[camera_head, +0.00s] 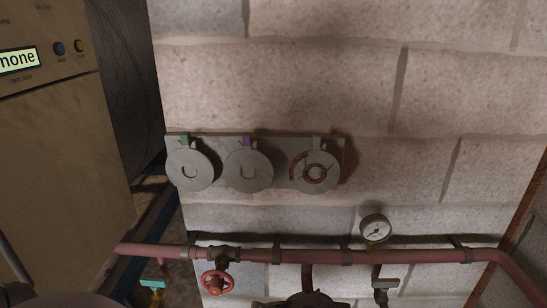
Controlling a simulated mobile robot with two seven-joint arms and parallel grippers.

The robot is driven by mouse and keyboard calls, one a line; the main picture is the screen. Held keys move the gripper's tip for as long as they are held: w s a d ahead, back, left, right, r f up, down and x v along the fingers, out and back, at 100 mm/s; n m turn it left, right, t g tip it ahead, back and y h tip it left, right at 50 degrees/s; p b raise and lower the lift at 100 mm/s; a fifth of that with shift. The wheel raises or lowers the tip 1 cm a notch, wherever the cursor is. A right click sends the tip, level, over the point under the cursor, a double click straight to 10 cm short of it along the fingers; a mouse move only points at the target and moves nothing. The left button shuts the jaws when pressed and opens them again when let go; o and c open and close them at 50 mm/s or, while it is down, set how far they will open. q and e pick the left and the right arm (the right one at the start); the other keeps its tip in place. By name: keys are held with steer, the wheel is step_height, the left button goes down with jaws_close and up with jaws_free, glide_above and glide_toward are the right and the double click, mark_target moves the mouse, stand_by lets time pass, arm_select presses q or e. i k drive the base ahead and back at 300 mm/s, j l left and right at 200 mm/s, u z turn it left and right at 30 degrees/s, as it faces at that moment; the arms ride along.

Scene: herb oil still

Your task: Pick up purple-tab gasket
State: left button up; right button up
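The purple-tab gasket (248,176) is a grey disc with a small purple tab at its top. It hangs in the middle of a grey rack plate (214,142) on the block wall. A similar disc with a green tab (190,175) hangs to its left. To its right is a grey disc with a brown ring pattern and a grey tab (316,185). Neither of my grippers is in view.
A red pipe (330,257) runs along the wall below the rack, with a red handwheel (218,283) and a round gauge (375,228). The wall above the rack is bare.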

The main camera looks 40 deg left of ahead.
mark_target(263, 166)
steer(key=u, duration=1.6)
